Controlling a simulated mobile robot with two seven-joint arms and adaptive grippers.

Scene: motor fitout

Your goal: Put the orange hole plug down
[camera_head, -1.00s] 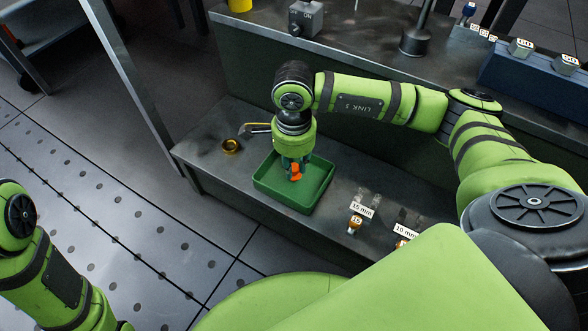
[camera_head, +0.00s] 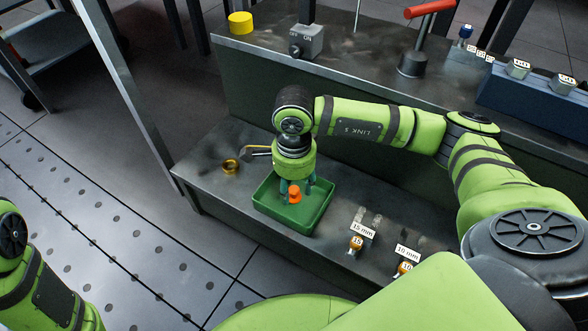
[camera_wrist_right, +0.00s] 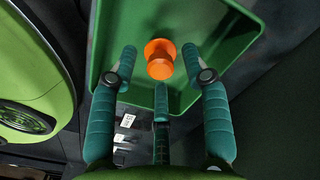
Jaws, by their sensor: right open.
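The orange hole plug (camera_head: 295,194) is at the green tray (camera_head: 318,216), and it also shows in the right wrist view (camera_wrist_right: 160,58) against the tray's floor. My right gripper (camera_head: 297,190) points down over the tray. In the right wrist view its teal fingers (camera_wrist_right: 162,80) are spread apart around the plug, with gaps between the fingers and the plug. Whether the plug rests flat on the tray floor is hard to tell. My left arm shows at the lower left edge of the head view; its gripper is out of the picture.
A brass ring (camera_head: 230,167) lies left of the tray on the dark bench. Labelled 15 mm (camera_head: 356,243) and 10 mm (camera_head: 404,268) pieces stand to the right. A grey switch box (camera_head: 307,41), a yellow cylinder (camera_head: 240,23) and a red-handled tool (camera_head: 414,60) stand on the higher shelf behind.

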